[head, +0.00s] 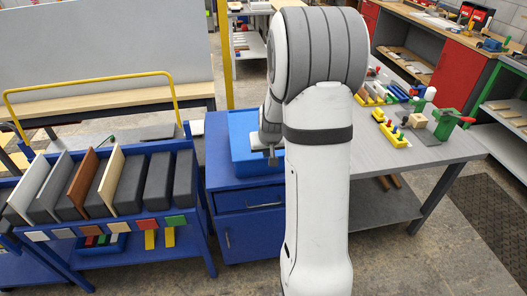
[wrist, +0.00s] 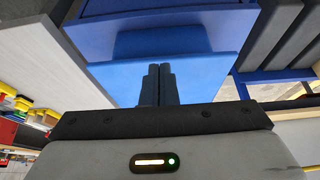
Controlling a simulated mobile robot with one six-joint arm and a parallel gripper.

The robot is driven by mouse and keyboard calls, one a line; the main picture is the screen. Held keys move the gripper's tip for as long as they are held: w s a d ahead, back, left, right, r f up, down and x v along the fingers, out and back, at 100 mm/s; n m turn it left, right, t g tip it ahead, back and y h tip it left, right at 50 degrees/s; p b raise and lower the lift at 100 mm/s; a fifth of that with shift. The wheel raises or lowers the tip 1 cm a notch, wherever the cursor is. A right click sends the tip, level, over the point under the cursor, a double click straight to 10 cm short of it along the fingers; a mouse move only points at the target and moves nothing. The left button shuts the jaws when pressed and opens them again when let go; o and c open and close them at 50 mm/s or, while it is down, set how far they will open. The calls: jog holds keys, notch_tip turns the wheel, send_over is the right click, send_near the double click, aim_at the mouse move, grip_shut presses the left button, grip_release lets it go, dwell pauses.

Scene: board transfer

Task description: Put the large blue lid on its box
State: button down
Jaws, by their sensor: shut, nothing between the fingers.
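A bright blue, flat rectangular piece (head: 240,135) lies on top of the blue cabinet, partly hidden behind my arm. I cannot tell whether it is the large lid, its box, or both together. My gripper (head: 271,158) is over its right part. In the wrist view, my gripper (wrist: 158,70) has its two dark fingers together, with nothing between them. The fingertips overlap the edge of a bright blue flat panel (wrist: 215,68). A darker blue raised part (wrist: 165,42) shows behind it. Whether the fingers touch the panel is unclear.
A blue rack (head: 130,218) with upright boards and dark grey blocks stands at the left. A grey workbench (head: 440,152) with small coloured parts and a green vise (head: 448,122) is at the right. The blue cabinet (head: 240,230) stands between them. Bare floor shows in front.

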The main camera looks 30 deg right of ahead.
jog(key=shift+w+d+f+b, duration=0.35)
jog(key=shift+w+f, duration=0.3)
jog(key=shift+w, duration=0.55)
jog(key=shift+w+d+f+b, duration=0.4)
jog(key=shift+w+f, duration=0.3)
jog(key=shift+w, duration=0.55)
jog(key=shift+w+d+f+b, duration=0.35)
jog(key=shift+w+f, duration=0.3)
jog(key=shift+w, duration=0.55)
jog(key=shift+s+a, duration=0.1)
jog(key=shift+s, duration=0.05)
jog(key=shift+s+a+b, duration=0.15)
jog(key=shift+s+b, duration=0.1)
jog(key=shift+s, duration=0.25)
jog(key=shift+s+a+b, duration=0.15)
jog(key=shift+s+b, duration=0.1)
jog(key=shift+s, duration=0.25)
jog(key=shift+r+p, duration=1.75)
jog(key=shift+r, duration=1.8)
